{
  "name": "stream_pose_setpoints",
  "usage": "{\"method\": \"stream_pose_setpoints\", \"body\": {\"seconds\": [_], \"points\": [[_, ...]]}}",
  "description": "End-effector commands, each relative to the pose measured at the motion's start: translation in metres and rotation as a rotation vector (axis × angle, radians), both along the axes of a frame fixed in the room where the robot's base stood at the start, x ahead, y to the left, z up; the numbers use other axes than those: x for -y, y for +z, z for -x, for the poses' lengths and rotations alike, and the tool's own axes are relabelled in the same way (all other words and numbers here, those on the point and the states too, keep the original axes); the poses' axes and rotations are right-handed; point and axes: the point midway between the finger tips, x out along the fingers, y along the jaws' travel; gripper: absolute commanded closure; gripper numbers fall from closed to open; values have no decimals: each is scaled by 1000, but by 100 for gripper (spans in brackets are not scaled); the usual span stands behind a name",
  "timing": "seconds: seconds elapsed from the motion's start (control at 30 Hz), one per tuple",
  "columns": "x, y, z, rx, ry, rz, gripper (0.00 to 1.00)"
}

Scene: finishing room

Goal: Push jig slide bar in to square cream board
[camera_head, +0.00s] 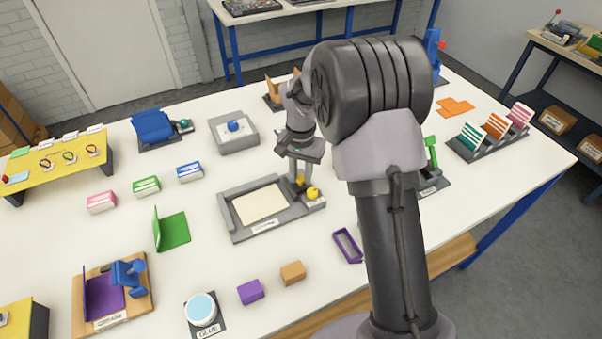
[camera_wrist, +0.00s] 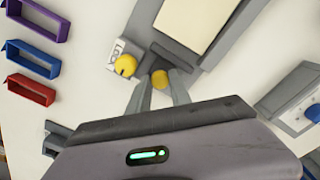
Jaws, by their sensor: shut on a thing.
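The cream board (camera_head: 262,206) lies flat in the grey jig (camera_head: 230,222) near the middle of the table. Part of the board (camera_wrist: 194,20) shows at the top of the wrist view. My gripper (camera_head: 301,182) is at the jig's right end.
A purple frame (camera_head: 347,246) lies right of the jig. Orange (camera_head: 292,272) and purple (camera_head: 250,291) blocks stand in front. A grey box with a blue knob (camera_head: 234,131) is behind. A green folded piece (camera_head: 172,230) stands left, with clear table between.

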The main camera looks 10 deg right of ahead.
Motion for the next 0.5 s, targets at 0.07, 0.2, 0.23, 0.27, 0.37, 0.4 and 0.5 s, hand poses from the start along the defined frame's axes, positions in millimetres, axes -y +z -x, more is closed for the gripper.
{"method": "stream_pose_setpoints", "body": {"seconds": [0.07, 0.2, 0.23, 0.27, 0.37, 0.4, 0.5], "points": [[0, 0, 0, 0, 0, 0, 100], [0, 0, 0, 0, 0, 0, 100], [0, 0, 0, 0, 0, 0, 100], [-1, 0, 0, 0, 0, 0, 100], [-7, 0, 1, 0, 2, 0, 100], [-13, 0, 2, 0, 3, 0, 100], [-28, 0, 5, -1, 4, -1, 100]]}}
